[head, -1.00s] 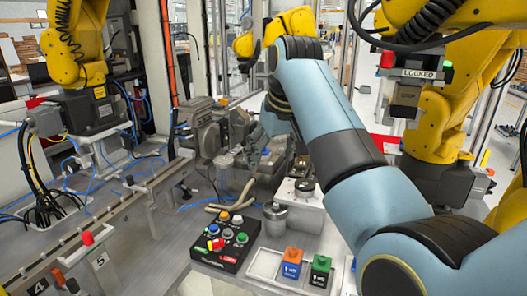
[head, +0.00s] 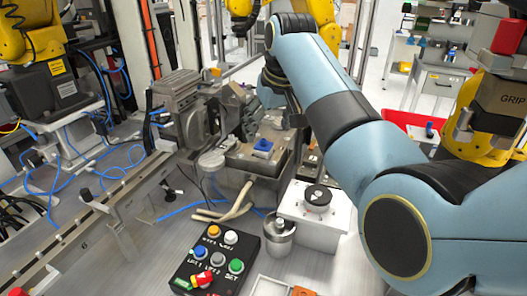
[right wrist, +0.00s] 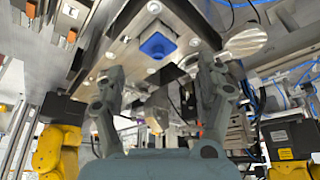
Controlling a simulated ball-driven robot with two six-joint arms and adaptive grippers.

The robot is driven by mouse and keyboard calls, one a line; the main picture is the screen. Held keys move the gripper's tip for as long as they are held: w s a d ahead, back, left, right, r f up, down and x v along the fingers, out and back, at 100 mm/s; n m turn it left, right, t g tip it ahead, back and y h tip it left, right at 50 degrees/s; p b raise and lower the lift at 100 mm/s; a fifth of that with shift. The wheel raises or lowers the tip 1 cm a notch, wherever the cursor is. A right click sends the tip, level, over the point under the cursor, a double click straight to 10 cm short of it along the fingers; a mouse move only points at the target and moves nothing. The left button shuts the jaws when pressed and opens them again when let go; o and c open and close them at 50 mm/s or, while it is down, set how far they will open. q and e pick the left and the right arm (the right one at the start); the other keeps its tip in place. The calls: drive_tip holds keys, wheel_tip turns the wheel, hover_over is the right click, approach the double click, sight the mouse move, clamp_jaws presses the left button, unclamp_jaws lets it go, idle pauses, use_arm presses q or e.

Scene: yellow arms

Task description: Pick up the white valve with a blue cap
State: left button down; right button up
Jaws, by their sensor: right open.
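A small blue cap (head: 263,145) shows on top of a metal block in the middle of the head view. Its white body is not clear there. In the right wrist view the blue cap (right wrist: 157,46) looks like a rounded square on a pale metal plate, above and between my fingers. My right gripper (right wrist: 160,88) is open, with its two grey fingers spread and nothing between them. In the head view my blue arm mostly hides it, close behind the cap. My left gripper is not in view.
A black button box (head: 216,262) stands at the front. A metal cup (head: 279,236) and a white block with a round dial (head: 317,197) stand right of it. A grey machine vise (head: 190,110) stands left of the cap. Blue hoses lie at left.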

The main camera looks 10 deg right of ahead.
sight(263, 140)
drive_tip(key=shift+w+f, duration=0.25)
drive_tip(key=shift+f, duration=0.2)
drive_tip(key=shift+w+f, duration=0.2)
drive_tip(key=shift+f, duration=0.05)
drive_tip(key=x, duration=0.4)
drive_tip(key=shift+w+p, duration=0.1)
drive_tip(key=shift+p, duration=0.2)
drive_tip(key=shift+w+f, duration=0.15)
drive_tip(key=shift+f, duration=0.15)
drive_tip(key=shift+c, duration=1.2)
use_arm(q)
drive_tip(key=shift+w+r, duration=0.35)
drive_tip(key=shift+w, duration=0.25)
use_arm(e)
drive_tip(key=c, duration=0.9)
